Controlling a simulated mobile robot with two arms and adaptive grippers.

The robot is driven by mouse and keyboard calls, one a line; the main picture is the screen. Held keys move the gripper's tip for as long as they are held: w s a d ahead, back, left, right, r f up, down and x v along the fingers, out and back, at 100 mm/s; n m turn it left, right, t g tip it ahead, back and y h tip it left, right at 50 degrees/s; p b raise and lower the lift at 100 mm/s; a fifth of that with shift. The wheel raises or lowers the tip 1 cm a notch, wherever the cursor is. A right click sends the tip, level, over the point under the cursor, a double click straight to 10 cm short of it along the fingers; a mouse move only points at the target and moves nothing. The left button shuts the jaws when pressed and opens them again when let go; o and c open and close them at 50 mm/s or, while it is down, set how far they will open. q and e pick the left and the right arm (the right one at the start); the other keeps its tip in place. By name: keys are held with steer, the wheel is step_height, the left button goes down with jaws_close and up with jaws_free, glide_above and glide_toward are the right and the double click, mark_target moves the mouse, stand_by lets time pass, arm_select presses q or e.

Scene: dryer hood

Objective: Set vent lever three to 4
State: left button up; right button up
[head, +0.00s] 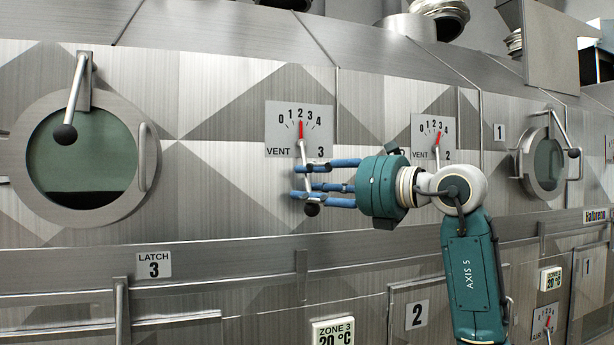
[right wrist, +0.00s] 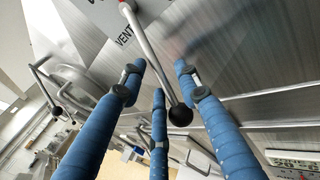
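The vent 3 dial plate (head: 284,131) is on the metal wall in the head view, with a scale from 0 to 4. Its red pointer (head: 301,130) stands upright at about 2. The vent 3 lever (head: 303,152) hangs down from the plate, slightly tilted, and ends in a black ball knob (head: 311,209). My right gripper (head: 300,182) has its blue fingers around the lever just above the knob. In the right wrist view the lever (right wrist: 150,52) runs between the spread fingers, with gaps visible; firm contact cannot be seen. My left gripper is out of view.
The vent 2 plate (head: 424,133) is right of vent 3, partly behind my right arm. A round door (head: 150,160) with a lever handle (head: 76,95) is at left. A horizontal rail (head: 240,256) runs below.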

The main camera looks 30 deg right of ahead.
steer(key=shift+w+a, duration=0.15)
steer(key=shift+w, duration=0.35)
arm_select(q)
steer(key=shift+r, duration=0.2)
arm_select(e)
steer(key=shift+c, duration=0.3)
jaws_close()
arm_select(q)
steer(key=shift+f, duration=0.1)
